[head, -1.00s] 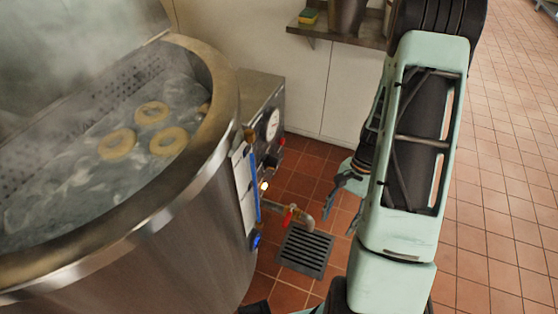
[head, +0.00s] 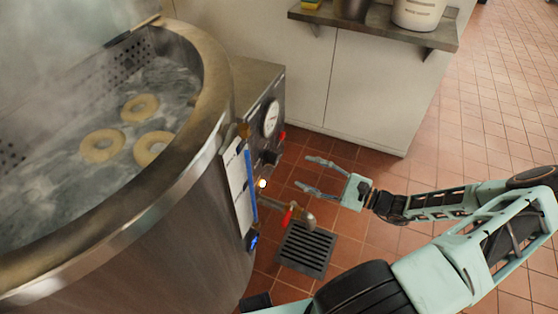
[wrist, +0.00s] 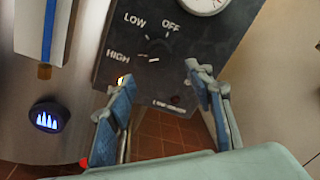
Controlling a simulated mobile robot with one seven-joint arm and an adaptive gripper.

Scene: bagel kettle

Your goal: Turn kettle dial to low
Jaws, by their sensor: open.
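The kettle (head: 120,245) is a large steel vat at the left of the head view, with a control box (head: 262,105) on its right side. The dark dial (wrist: 154,47) sits on the box's black panel in the wrist view, with LOW, OFF and HIGH printed around it. It also shows as a dark knob in the head view (head: 270,157). I cannot tell which mark it points to. My gripper (head: 306,173) is open and empty, to the right of the panel and apart from it. In the wrist view its blue-padded fingers (wrist: 158,76) spread below the dial.
A round gauge (head: 271,118) is above the dial. A lit indicator (head: 262,183) and a red-handled drain valve (head: 292,213) are below. Bagels (head: 140,108) float in steaming water. A floor grate (head: 306,249) and a wall shelf (head: 375,24) are nearby.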

